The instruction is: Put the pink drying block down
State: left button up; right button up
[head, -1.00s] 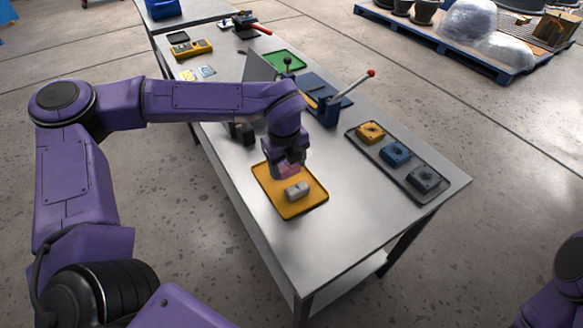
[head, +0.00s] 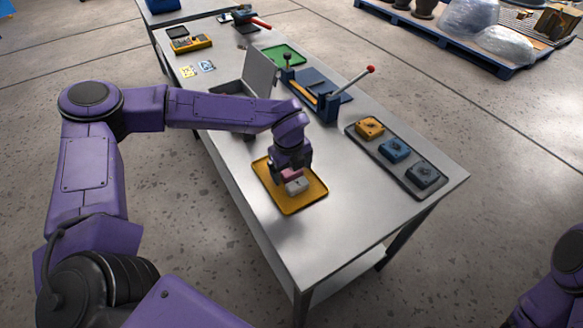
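The pink drying block (head: 291,175) is at the fingertips of my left gripper (head: 291,166), over the yellow-orange tray (head: 298,206). The gripper points down with its fingers around the block; the far finger is partly hidden. I cannot tell whether the block touches the tray.
A dark tray (head: 437,192) with yellow, blue and dark grey blocks lies to the right. A blue press with a red-tipped lever (head: 328,104), an open grey box (head: 258,72) and a green tray (head: 284,54) stand behind. The table's near end is clear.

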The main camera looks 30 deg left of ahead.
aim_at(290, 176)
pick_arm(q)
jog(key=shift+r, duration=0.25)
notch_tip(290, 176, up, 12)
jog(key=s+b, duration=0.1)
jog(key=shift+s+f, duration=0.2)
jog(key=shift+s, duration=0.15)
